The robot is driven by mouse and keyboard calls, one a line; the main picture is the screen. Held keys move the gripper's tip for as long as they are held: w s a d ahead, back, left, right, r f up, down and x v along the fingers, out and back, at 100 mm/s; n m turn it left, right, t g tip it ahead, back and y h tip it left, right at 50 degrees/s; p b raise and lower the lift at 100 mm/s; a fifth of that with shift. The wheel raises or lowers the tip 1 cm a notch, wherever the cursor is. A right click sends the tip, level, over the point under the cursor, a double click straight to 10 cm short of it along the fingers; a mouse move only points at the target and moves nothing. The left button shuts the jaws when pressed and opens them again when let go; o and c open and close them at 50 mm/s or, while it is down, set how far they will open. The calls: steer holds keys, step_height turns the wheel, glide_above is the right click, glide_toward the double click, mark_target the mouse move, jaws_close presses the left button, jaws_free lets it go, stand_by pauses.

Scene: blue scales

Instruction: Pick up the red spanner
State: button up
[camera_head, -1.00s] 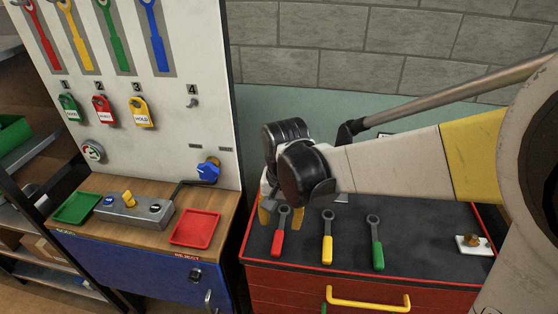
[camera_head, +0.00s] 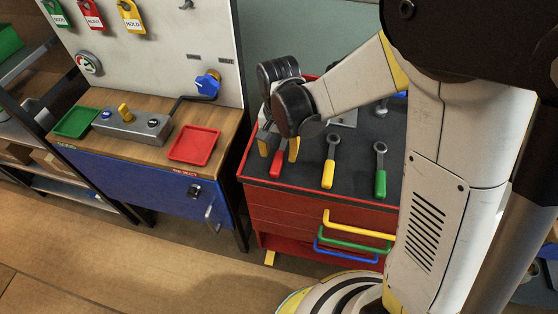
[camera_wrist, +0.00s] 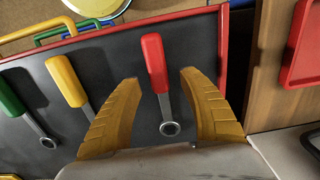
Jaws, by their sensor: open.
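The red spanner (camera_head: 281,160) lies on the dark top of the red tool cabinet (camera_head: 318,199), at its left end. My gripper (camera_head: 279,151) is over it in the head view and hides part of it. In the wrist view, the red spanner (camera_wrist: 156,73) lies between the two yellow fingers of my gripper (camera_wrist: 161,83). Its red handle points away and its ring end is nearer the palm. The fingers are apart, one on each side, with a gap to the spanner. I cannot tell how high they are above the top.
A yellow spanner (camera_head: 329,164) and a green spanner (camera_head: 381,175) lie to the right on the same top. The workbench at left holds a red tray (camera_head: 194,146), a green tray (camera_head: 76,122) and a grey control box (camera_head: 131,126).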

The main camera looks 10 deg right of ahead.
steer(key=shift+f, duration=0.65)
jaws_close()
steer(key=shift+r, duration=0.15)
